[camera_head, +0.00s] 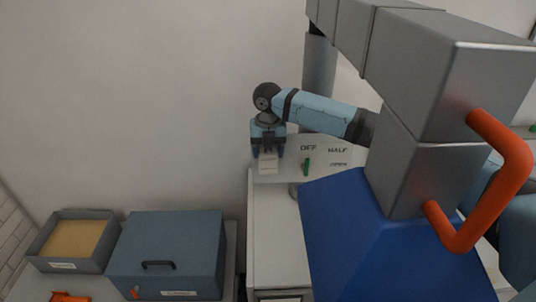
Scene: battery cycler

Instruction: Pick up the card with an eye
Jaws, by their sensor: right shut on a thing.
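My right gripper (268,154) points down in front of the back wall, at the left end of a white panel. It is shut on a small pale, cream-coloured piece (268,164). The piece is too small to tell whether it is a card, and no eye mark can be made out on it. I cannot tell whether it touches the white surface behind or below it. My left gripper is not in view.
The white panel (338,150) reads OFF, HALF and OPEN beside a green lever (307,167). A large grey body with an orange handle (505,180) and a blue hood (385,250) block the right. An open tray (48,264) and blue-grey box (195,254) stand lower left.

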